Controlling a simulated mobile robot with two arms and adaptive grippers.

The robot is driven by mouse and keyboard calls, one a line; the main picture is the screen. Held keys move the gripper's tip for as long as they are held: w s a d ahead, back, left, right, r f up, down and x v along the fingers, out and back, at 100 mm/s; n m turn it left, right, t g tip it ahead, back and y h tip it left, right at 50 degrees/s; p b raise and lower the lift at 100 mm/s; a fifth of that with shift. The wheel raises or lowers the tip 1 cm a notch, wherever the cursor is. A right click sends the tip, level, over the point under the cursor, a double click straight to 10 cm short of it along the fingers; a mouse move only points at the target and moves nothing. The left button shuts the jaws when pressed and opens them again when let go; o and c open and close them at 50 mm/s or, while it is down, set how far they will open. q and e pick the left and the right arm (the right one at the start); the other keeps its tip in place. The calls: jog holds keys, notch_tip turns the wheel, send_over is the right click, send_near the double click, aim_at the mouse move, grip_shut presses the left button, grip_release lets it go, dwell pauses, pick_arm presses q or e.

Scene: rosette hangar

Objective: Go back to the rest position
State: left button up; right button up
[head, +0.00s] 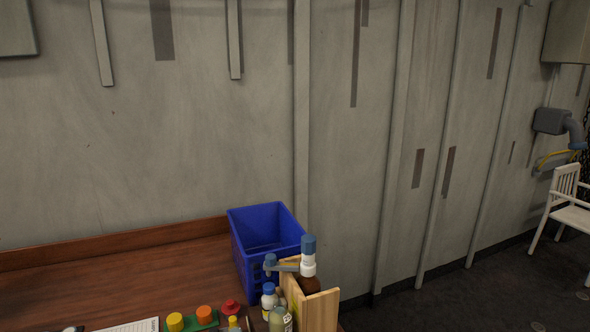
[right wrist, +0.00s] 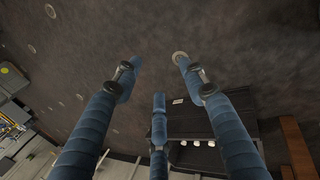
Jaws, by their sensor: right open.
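My right gripper (right wrist: 155,75) shows in the right wrist view, its blue padded fingers spread wide apart. Nothing is between them. Dark floor (right wrist: 150,35) fills the view behind the fingers. Neither gripper shows in the head view, and my left gripper is in no frame.
In the head view, a brown wooden table (head: 130,275) runs along the grey wall. On it are a blue crate (head: 243,255), a wooden box (head: 319,310) with bottles, and coloured knobs on a green block (head: 190,322). A white chair (head: 567,205) stands far right on open floor.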

jog(key=s+a+f+y, duration=0.1)
jog(key=a+f, duration=0.3)
jog(key=a, duration=1.2)
jog(key=s+a+f+m+y+b, duration=0.1)
jog(key=a+f+y, duration=0.2)
jog(key=a, duration=1.4)
jog(key=shift+a+f+m, duration=0.2)
jog(key=shift+f+m, duration=0.1)
jog(key=shift+f, duration=0.25)
